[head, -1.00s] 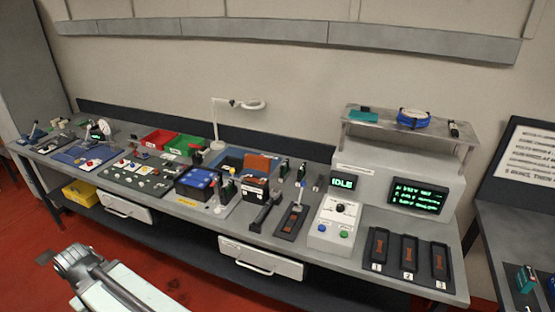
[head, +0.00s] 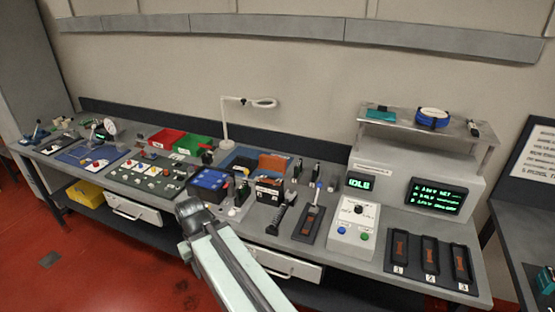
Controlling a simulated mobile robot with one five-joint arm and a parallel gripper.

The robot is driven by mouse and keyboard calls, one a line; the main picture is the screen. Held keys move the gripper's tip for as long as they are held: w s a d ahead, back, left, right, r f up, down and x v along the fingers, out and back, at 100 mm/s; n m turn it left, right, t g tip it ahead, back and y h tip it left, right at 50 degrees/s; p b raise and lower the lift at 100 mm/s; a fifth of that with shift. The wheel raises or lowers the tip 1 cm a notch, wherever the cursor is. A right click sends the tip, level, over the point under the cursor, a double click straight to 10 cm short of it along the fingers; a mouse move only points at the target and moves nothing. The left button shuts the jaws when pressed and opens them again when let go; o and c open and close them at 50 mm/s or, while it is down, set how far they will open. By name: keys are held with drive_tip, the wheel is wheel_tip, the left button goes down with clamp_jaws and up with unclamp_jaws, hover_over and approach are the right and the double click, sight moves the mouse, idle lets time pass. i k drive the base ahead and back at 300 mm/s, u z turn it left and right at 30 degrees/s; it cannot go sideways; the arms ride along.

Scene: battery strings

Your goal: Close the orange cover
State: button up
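The orange cover (head: 272,163) stands raised at the back of a small black box (head: 268,187), near the middle of the bench. The cover is open, tilted up, and the box's top is exposed. My arm (head: 222,245) rises from the bottom edge to a joint in front of the bench, left of and below the box. My gripper's fingers cannot be made out in this view. Nothing of my arm is seen touching the cover.
A blue-topped battery box (head: 209,181) stands left of the black box. A dark handled tool (head: 281,213) and a black tray (head: 309,225) lie to its right. A lamp (head: 225,125) stands behind. The grey console (head: 354,222) is further right.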

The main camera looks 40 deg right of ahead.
sight(276, 164)
drive_tip(key=z, duration=0.05)
drive_tip(key=i, duration=1)
drive_tip(key=u, duration=0.05)
